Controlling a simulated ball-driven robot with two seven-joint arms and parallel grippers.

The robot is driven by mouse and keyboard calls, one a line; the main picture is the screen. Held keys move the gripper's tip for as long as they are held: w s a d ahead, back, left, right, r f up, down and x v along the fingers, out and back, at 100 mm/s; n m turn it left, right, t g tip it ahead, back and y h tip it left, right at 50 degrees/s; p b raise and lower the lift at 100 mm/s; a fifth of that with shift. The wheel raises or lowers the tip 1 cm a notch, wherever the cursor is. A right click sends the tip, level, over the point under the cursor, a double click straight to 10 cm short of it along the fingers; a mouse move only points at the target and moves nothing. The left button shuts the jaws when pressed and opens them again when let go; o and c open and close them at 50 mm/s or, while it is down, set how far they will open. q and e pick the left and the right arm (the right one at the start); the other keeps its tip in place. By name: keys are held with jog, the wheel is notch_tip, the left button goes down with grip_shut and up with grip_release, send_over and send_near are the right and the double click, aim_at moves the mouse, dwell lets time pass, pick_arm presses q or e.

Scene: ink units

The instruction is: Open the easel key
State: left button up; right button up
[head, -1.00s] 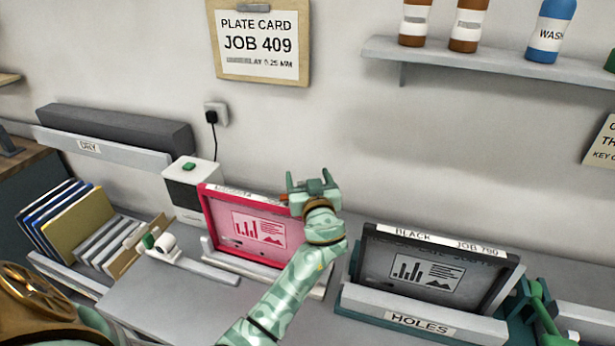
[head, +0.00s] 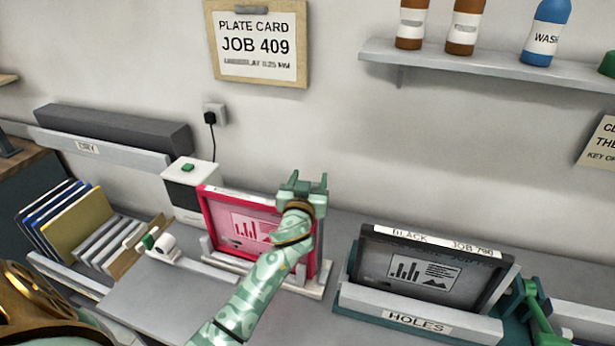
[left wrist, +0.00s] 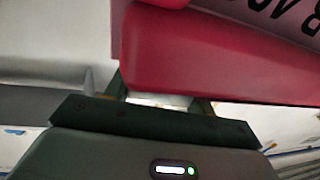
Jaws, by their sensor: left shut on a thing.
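A magenta-framed screen (head: 213,228) leans on a pale easel (head: 317,288) on the bench. My left gripper (head: 303,183) is at the top right corner of this screen, its fingers pointing away from me. In the left wrist view, the magenta frame (left wrist: 190,55) fills the top and covers the ends of the two gripper fingers (left wrist: 158,98). A small whitish patch shows between the fingers. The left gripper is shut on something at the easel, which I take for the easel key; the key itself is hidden. My right gripper is not in view.
A black-framed screen (head: 374,256) stands in a holder labelled HOLES (head: 380,318) to the right. A white box with a green button (head: 190,190) stands left of the magenta screen. A bottle shelf (head: 470,66) is on the wall.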

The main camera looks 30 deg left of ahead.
pick_arm(q)
jog(key=shift+d+r+m+t+h+p, duration=0.1)
jog(key=shift+m+t+h+p, duration=0.45)
jog(key=shift+h, duration=0.55)
jog(key=shift+m+h, duration=0.3)
jog(key=shift+m, duration=0.05)
jog(key=o, duration=1.4)
jog(key=shift+w, duration=0.1)
jog(key=b+v, duration=0.1)
jog(key=v, duration=1.5)
jog(key=shift+d, duration=0.1)
jog(key=shift+s, duration=0.25)
